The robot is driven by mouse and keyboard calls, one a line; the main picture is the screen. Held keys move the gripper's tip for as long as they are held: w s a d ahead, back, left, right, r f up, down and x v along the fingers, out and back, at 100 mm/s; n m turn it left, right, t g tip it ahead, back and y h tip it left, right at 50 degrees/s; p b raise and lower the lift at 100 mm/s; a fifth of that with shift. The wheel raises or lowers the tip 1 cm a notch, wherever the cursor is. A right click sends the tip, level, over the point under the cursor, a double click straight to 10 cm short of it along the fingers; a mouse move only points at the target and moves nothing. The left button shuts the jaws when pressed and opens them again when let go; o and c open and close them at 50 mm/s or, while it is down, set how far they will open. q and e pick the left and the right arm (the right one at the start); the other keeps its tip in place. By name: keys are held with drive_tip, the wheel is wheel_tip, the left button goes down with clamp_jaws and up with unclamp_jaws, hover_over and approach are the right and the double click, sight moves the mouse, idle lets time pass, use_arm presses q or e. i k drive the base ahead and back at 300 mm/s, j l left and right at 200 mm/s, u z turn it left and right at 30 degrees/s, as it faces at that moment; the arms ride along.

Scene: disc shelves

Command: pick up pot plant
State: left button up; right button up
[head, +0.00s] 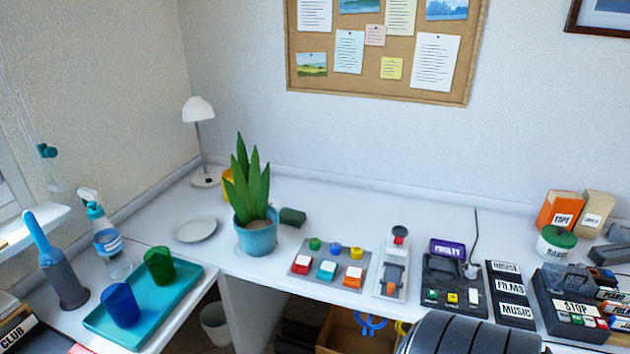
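The pot plant (257,238) stands upright on the white counter, left of centre in the head view. It has several long pointed green leaves rising from a light blue pot. The pot is close to the counter's front edge. Neither of my grippers shows in this view, and nothing is holding the plant.
A white saucer (195,229) lies left of the pot, and a dark green block (292,217) sits close on its right. A yellow object (229,183) and a white lamp (199,110) stand behind. A button panel (301,274) lies to the right. A teal tray (98,321) holds two cups.

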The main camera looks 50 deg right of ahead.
sight(248, 197)
drive_tip(key=z, duration=1.35)
drive_tip(key=i+l+z, duration=0.1)
drive_tip(key=i+l, duration=0.2)
drive_tip(key=i+j, duration=0.05)
